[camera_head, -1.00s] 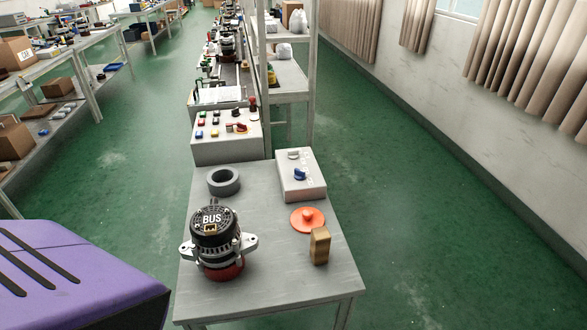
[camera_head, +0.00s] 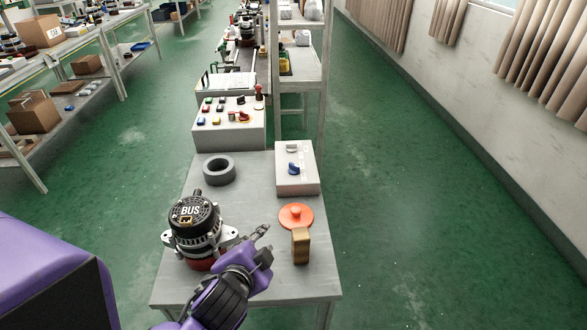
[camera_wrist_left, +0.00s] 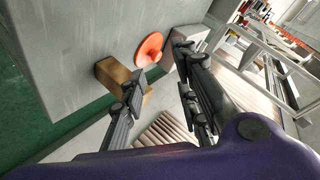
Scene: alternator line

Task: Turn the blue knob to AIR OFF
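The blue knob (camera_head: 293,168) sits on the top of a white box (camera_head: 309,185) at the back right of the grey table. A pale knob (camera_head: 292,148) is behind it on the same box. The lettering by the knobs is too small to read. My left gripper (camera_head: 263,231) is over the table's front, between the alternator and the wooden block, short of the box and apart from the knob. In the left wrist view its two fingers (camera_wrist_left: 158,66) stand apart with nothing between them. The blue knob does not show there. My right gripper is not in view.
The alternator marked BUS (camera_head: 194,225) stands close to the left of the gripper. A grey ring (camera_head: 219,170) and a button panel (camera_head: 230,140) are farther back.

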